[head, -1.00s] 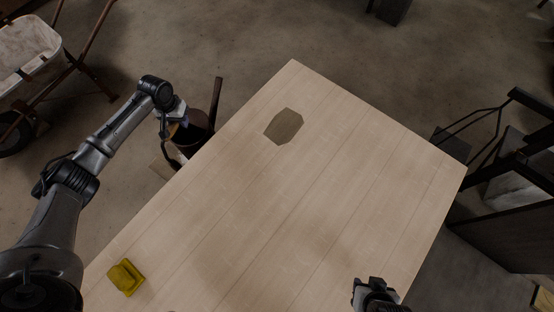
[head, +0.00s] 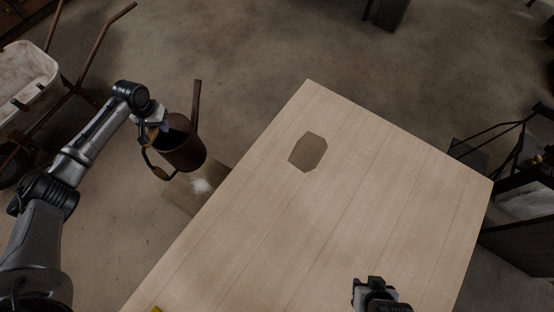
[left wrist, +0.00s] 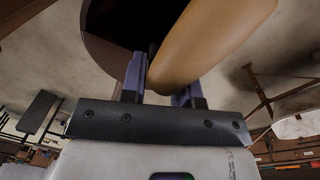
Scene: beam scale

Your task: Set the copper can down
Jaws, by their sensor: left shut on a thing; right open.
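The copper can (head: 184,153) is a dark brown watering can with a long spout pointing up the picture, left of the table in the head view. My left gripper (head: 157,129) is shut on its tan handle (left wrist: 212,40), which lies between the fingers in the left wrist view (left wrist: 162,82). The can appears held in the air off the table's left edge; its underside is hidden. My right gripper (head: 368,286) is open and empty over the table's near part.
The wooden table (head: 390,190) is mostly bare, with a dark octagonal patch (head: 308,152) near its far left corner. A low board (head: 178,197) with a white patch lies beyond the left edge, below the can. A wheelbarrow (head: 30,75) stands at far left. A yellow object (head: 156,309) shows at the bottom edge.

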